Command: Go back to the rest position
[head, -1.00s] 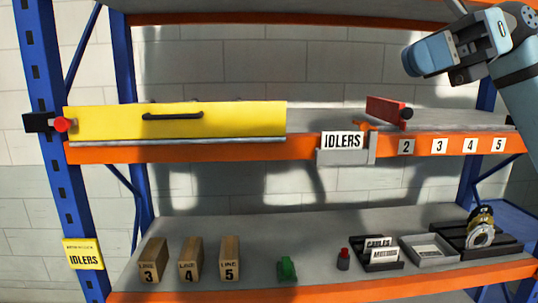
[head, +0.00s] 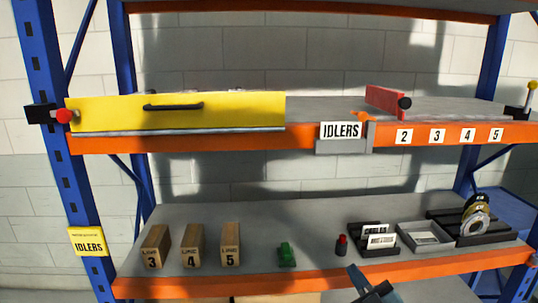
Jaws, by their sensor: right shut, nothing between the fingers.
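My right gripper (head: 366,284) shows at the bottom edge of the head view, right of centre. Only its blue-grey end part is in view, low in front of the lower shelf's orange front edge (head: 320,281). It is shut and holds nothing. My left gripper is not in view.
The upper shelf carries a yellow panel (head: 180,113) with a black handle, a red block (head: 386,100) and an IDLERS sign (head: 341,131). The lower shelf holds wooden blocks (head: 193,246), a green piece (head: 286,255), a red-topped item (head: 341,246) and trays (head: 424,239). Space before the upper shelf is clear.

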